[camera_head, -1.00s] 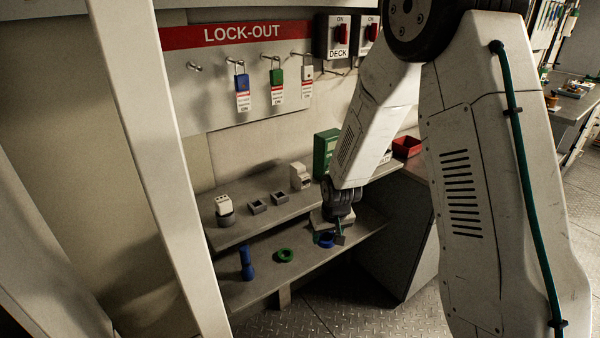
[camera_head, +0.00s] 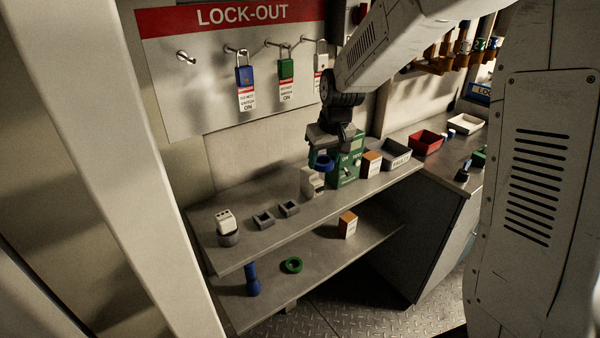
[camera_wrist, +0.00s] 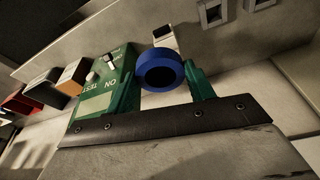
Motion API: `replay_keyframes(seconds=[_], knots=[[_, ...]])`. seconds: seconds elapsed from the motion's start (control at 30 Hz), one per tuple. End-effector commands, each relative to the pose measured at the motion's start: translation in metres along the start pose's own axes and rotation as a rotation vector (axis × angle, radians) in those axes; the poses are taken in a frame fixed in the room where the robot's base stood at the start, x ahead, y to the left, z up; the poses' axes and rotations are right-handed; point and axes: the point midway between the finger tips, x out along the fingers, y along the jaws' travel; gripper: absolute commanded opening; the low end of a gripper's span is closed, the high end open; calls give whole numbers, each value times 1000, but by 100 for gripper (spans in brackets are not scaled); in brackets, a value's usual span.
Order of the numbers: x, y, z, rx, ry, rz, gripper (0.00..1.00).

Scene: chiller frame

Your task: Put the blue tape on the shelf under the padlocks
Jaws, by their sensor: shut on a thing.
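My gripper (camera_head: 322,158) is shut on the blue tape (camera_head: 322,164), a blue ring, and holds it in the air above the upper shelf (camera_head: 262,233), near the green tester box (camera_head: 346,168). In the wrist view the blue tape (camera_wrist: 160,72) sits between the two green fingers (camera_wrist: 165,82). The padlocks hang on hooks on the lock-out board above the shelf: a blue padlock (camera_head: 245,74), a green padlock (camera_head: 286,68) and a white padlock (camera_head: 321,61), each with a tag.
The upper shelf holds a white block in a grey cup (camera_head: 227,226), two small grey holders (camera_head: 264,219), a white block (camera_head: 311,182), an orange-white box (camera_head: 371,164) and a grey tray (camera_head: 391,154). Green tape (camera_head: 292,265) and a blue object (camera_head: 252,279) are on the lower shelf.

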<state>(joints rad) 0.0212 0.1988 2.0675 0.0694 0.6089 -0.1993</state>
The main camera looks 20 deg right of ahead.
Motion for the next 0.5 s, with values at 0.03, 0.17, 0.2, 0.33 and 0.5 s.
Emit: replay_keyframes(seconds=[0.03, 0.17, 0.2, 0.33, 0.5], knots=[[5, -3, -14, -3, 0, 0, 27], [14, -10, -47, -2, 0, 0, 27], [17, -12, -56, -1, 1, 0, 27], [24, -17, -84, 0, 0, 0, 27], [35, -23, -114, -1, 0, 0, 27]])
